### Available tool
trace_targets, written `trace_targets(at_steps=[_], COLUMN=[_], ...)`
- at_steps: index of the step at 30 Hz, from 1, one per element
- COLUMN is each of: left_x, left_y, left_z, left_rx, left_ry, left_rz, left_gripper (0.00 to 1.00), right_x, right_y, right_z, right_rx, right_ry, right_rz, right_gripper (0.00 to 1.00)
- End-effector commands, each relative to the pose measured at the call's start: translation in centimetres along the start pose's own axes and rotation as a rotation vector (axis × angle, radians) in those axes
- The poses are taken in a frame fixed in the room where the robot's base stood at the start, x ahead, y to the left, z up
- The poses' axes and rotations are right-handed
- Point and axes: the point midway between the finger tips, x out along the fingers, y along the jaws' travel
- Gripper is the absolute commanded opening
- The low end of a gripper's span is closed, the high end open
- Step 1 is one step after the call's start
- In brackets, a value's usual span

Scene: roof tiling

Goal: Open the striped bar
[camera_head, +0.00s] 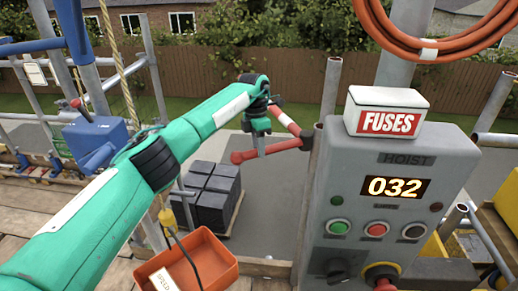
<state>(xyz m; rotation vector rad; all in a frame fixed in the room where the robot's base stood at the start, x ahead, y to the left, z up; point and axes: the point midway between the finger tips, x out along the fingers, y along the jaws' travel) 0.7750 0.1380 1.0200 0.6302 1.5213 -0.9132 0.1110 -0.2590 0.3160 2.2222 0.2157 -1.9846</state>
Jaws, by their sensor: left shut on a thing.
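The striped bar (283,146) is red with paler bands. It shows beyond the scaffold edge, left of the upright post beside the hoist panel, with its rounded red end at the left. A second red and pale length slants up from near the post to my left gripper (260,146). My green left arm reaches in from the lower left, and its gripper is shut on the striped bar. The gripper hides part of the bar. My right gripper is not in view.
The grey hoist panel (395,158) with a FUSES box (387,111) fills the right. An orange tray (190,265) sits below my arm. Stacked dark tiles (216,196) stand on the ground below. A blue machine (95,140) and scaffold poles are at left.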

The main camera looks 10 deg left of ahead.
Motion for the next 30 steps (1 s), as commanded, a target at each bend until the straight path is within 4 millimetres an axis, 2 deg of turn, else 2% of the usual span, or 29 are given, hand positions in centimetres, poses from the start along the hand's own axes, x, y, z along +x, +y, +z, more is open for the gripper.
trace_targets(at_steps=[5, 6, 8, 9, 20, 23, 30], left_x=[0.2, 0.2, 0.2, 0.2, -0.5, -1.8, -7.0], left_y=[0.0, 0.0, 0.0, 0.0, 0.0, 0.0, 0.0], left_z=[0.0, 0.0, 0.0, 0.0, 0.1, 0.1, 0.1], left_rx=[-0.001, -0.001, -0.001, -0.001, -0.001, -0.001, -0.002], left_ry=[0.001, 0.001, 0.001, 0.001, -0.001, -0.002, -0.002], left_rz=[-0.001, -0.001, -0.001, -0.001, 0.001, 0.001, 0.002], left_gripper=[0.00, 0.35, 0.47, 0.49, 0.49, 0.49, 0.49], right_x=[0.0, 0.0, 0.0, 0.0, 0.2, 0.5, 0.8], right_y=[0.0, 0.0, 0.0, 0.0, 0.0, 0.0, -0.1], right_z=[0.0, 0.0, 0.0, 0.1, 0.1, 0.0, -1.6], right_rx=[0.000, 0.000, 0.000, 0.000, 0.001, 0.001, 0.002], right_ry=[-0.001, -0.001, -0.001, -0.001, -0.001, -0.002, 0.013], right_rz=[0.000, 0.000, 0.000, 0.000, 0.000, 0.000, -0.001], right_gripper=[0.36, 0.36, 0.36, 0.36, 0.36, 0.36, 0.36])
